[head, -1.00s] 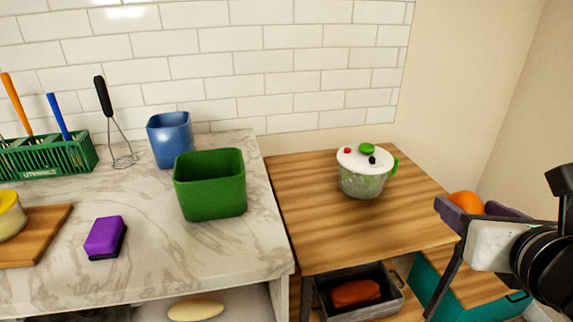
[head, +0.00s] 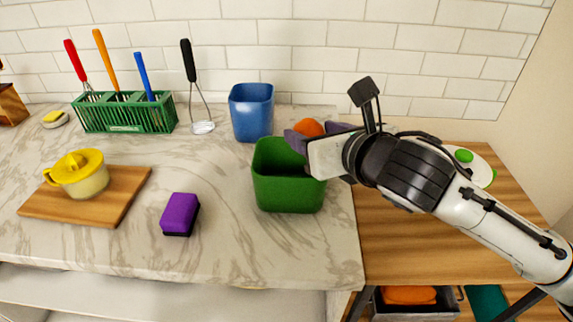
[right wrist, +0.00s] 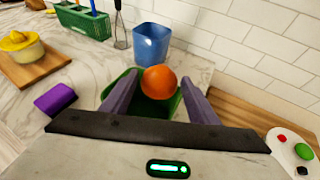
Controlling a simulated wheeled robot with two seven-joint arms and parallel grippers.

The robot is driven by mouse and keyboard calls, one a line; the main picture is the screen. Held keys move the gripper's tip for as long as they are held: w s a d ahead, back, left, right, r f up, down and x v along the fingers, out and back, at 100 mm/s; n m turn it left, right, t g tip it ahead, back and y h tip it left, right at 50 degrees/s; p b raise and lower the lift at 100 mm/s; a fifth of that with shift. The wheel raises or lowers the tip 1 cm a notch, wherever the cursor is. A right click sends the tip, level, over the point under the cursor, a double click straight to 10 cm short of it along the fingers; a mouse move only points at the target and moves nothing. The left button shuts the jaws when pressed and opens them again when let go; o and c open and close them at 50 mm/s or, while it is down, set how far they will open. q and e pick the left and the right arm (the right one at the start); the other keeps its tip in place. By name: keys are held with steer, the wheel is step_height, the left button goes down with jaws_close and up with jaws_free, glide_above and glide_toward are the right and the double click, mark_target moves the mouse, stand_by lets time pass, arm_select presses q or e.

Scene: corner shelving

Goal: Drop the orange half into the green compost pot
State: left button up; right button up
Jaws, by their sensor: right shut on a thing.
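The orange half (head: 309,127) is held between the fingers of my right gripper (head: 312,138). It also shows in the right wrist view (right wrist: 159,82), between the two purple-grey fingers (right wrist: 160,100). The green compost pot (head: 287,188) stands on the marble counter, and the orange is above its opening, toward the back right rim. In the right wrist view the pot (right wrist: 122,90) shows below and around the orange. The gripper covers part of the pot's right rim and opening. My left gripper is not in view.
A blue container (head: 251,112) stands just behind the pot. A purple sponge (head: 180,214) lies left of it. A yellow juicer (head: 80,174) sits on a wooden board (head: 112,205). A green utensil rack (head: 125,115) is at the back. A white-lidded spinner (head: 473,165) stands right, partly behind my arm.

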steer(key=shift+w+a, duration=0.15)
steer(key=shift+a, duration=0.65)
steer(key=shift+f, duration=0.7)
step_height(320, 180, down, 4)
steer(key=b, duration=0.4)
steer(key=shift+f+b, duration=0.25)
steer(key=shift+b, duration=0.1)
steer(key=o, duration=1.1)
steer(key=shift+d, duration=0.1)
